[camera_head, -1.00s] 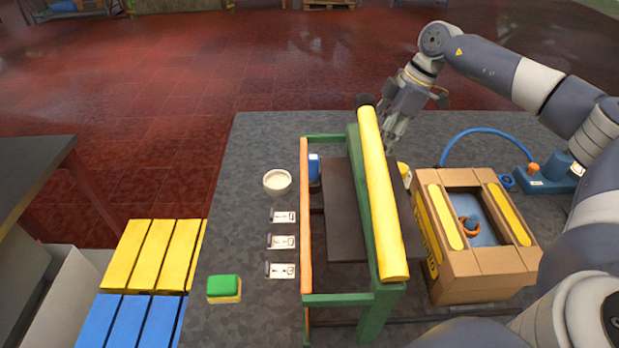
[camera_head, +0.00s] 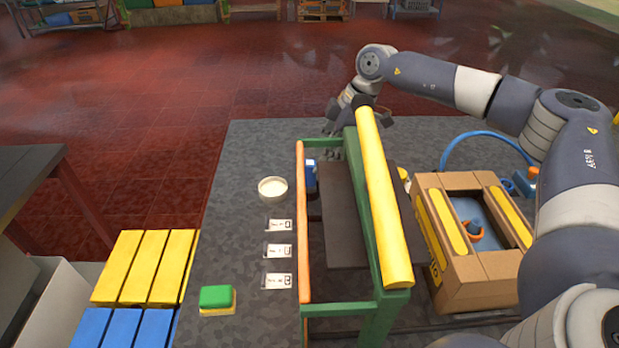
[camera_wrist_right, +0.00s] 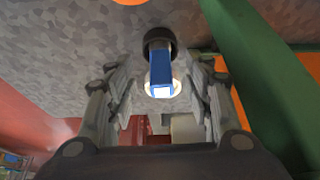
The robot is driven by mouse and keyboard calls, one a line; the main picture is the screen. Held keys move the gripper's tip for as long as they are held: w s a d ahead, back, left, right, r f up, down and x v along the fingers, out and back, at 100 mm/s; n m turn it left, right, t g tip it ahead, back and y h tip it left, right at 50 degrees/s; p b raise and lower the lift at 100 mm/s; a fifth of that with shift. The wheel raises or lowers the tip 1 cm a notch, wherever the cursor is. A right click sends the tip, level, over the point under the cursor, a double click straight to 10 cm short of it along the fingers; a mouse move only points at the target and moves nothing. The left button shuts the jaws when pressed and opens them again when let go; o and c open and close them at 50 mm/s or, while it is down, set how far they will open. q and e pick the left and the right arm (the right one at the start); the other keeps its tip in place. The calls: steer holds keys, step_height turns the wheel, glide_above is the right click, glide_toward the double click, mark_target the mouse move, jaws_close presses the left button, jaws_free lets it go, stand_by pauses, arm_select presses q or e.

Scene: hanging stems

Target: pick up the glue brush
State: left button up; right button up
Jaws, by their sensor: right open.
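A blue upright item with a pale end (camera_head: 311,177), likely the glue brush, stands on the table just behind the orange bar. It also shows in the right wrist view (camera_wrist_right: 161,72), with a dark round part at its far end. My left gripper is out of view.
A green frame (camera_head: 340,308) with an orange bar (camera_head: 301,220) and a yellow roll (camera_head: 384,200) stands close by. A cardboard box (camera_head: 469,280) is right of it. A white dish (camera_head: 272,189), several label cards and a green-yellow sponge (camera_head: 217,298) lie left.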

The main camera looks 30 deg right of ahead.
mark_target(315, 163)
steer(key=shift+w+a, duration=0.25)
steer(key=shift+a, duration=0.3)
steer(key=x, duration=0.5)
steer(key=shift+w+a+p, duration=0.1)
steer(key=shift+a+p, duration=0.15)
steer(key=shift+p, duration=0.15)
jaws_close()
